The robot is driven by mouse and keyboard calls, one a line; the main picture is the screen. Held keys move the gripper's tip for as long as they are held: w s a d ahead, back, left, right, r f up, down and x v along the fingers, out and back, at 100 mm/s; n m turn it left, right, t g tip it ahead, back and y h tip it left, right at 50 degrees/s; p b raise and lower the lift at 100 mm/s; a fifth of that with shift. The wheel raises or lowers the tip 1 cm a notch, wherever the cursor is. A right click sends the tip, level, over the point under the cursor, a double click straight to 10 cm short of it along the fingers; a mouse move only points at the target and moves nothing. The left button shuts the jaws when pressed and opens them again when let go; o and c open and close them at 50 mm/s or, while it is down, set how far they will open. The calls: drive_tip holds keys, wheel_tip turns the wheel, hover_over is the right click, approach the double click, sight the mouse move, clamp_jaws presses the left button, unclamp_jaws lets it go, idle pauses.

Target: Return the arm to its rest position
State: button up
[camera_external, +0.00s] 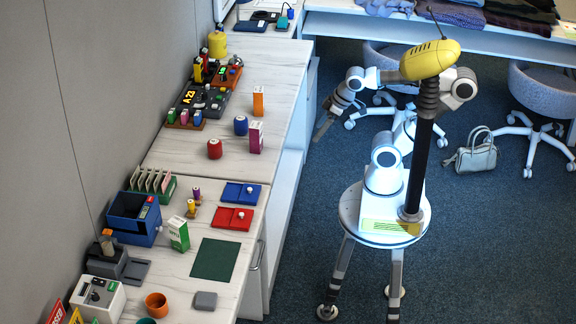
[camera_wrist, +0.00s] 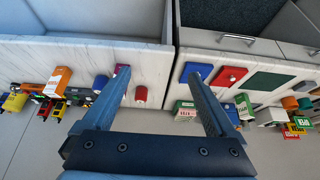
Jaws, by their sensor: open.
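My arm is bent in front of my column in the external view. My gripper (camera_external: 322,130) hangs in the air just past the front edge of the counter (camera_external: 225,155), apart from everything on it. In the wrist view my gripper (camera_wrist: 158,75) has its two blue-grey fingers spread wide, with nothing between them but a view of the counter front and its items beyond. It holds nothing.
On the counter stand a red can (camera_external: 214,149), a blue can (camera_external: 240,125), a purple box (camera_external: 256,138) and an orange box (camera_external: 258,101). Nearer are blue (camera_external: 238,195) and red (camera_external: 230,219) trays and a green mat (camera_external: 214,259). Chairs and a handbag (camera_external: 476,157) are right; open floor surrounds my base.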

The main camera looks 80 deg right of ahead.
wheel_tip(320, 180, up, 20)
drive_tip(key=p, duration=1.9)
drive_tip(key=shift+f+p, duration=0.2)
drive_tip(key=shift+p, duration=0.1)
